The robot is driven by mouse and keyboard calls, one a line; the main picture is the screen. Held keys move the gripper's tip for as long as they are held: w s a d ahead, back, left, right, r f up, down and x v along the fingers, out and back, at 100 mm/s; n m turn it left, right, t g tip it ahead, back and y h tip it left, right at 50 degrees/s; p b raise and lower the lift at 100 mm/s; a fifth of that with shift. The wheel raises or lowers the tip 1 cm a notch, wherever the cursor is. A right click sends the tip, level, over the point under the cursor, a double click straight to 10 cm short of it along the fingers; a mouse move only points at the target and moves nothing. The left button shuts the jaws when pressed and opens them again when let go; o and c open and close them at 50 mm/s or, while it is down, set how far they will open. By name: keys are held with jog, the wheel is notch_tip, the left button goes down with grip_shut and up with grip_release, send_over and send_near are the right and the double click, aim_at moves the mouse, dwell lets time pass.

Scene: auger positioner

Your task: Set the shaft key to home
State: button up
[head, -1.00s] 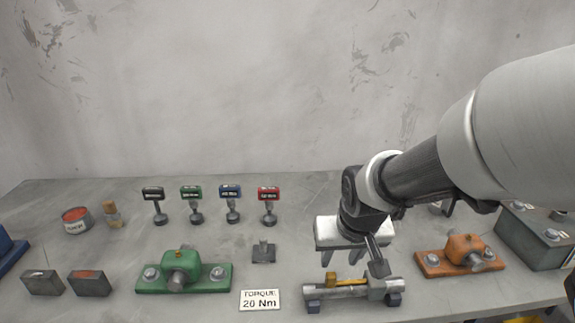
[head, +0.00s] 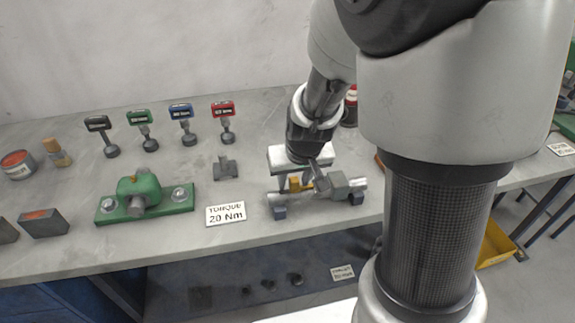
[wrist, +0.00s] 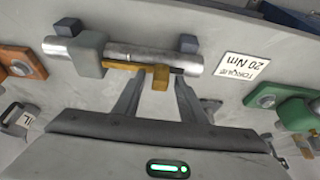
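The shaft (wrist: 120,50) is a silver bar lying on two dark blue-grey blocks near the front of the bench; it also shows in the head view (head: 275,201). A grey collar (wrist: 88,54) sits around it towards one end. The brass shaft key (wrist: 160,77) lies along the shaft next to the collar, with a raised tab; it also shows in the head view (head: 294,185). My gripper (wrist: 159,80) is open, its two fingers on either side of the tab with visible gaps. Whether the fingertips reach below the tab's top is unclear.
A "TORQUE 20 Nm" card (head: 226,214) lies left of the shaft. A green bearing block (head: 145,195) stands further left, and a small grey block (head: 225,168) behind the card. Several coloured-handled stamps stand at the back. An orange block (wrist: 20,62) is at the wrist view's left.

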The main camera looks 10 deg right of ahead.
aim_at(312, 188)
grip_shut()
jog(key=shift+d+f+b, duration=0.2)
jog(key=shift+d+b, duration=0.15)
jog(key=shift+b, duration=0.15)
jog(key=d+b, duration=0.3)
jog(key=shift+d, duration=0.35)
jog(key=shift+d+r, duration=0.15)
jog(key=shift+r, duration=0.05)
grip_release()
jog(key=shift+d, duration=0.15)
